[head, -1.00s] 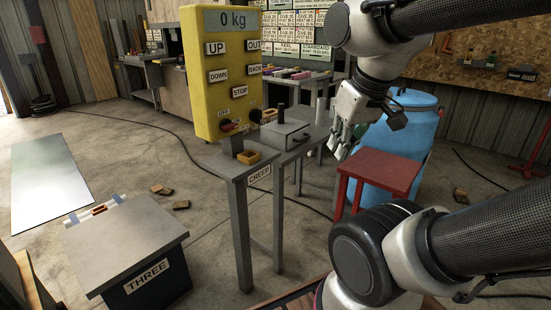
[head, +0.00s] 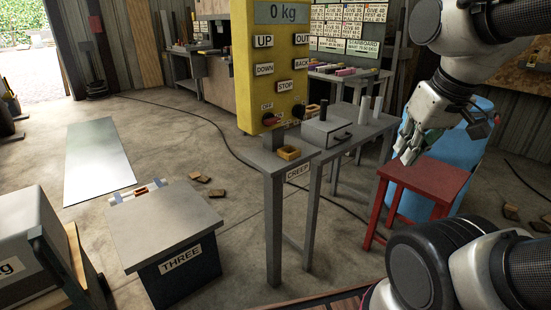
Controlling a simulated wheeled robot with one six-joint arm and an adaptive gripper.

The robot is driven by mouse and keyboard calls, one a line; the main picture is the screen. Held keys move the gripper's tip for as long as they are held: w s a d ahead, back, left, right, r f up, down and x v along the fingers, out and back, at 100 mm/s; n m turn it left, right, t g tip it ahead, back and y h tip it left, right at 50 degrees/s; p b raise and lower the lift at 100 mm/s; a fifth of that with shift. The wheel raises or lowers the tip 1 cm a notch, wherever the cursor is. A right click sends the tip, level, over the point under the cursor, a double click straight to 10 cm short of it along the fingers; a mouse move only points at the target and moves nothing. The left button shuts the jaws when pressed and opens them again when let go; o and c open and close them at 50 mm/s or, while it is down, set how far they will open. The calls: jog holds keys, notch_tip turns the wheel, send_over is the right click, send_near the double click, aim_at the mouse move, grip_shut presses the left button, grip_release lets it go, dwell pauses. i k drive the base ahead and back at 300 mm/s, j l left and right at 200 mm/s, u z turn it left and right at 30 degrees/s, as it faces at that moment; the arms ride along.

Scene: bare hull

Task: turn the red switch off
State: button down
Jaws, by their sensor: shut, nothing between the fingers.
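The red switch (head: 271,121) is a small red knob low on the front of the yellow control box (head: 243,75), below a label reading OFF. A black knob (head: 298,111) sits to its right. Which way the red switch points is too small to tell. My gripper (head: 408,155) is shut and empty. It hangs well to the right of the box, above the red stool, and touches nothing that I can see.
A red stool (head: 432,180) and blue barrel (head: 478,150) stand at right. A crate marked THREE (head: 165,229) stands at left.

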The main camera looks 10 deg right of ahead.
aim_at(269, 119)
jog(key=i+j+u, duration=0.15)
jog(key=j+u, duration=0.25)
jog(key=i+j+u, duration=0.15)
jog(key=u, duration=0.25)
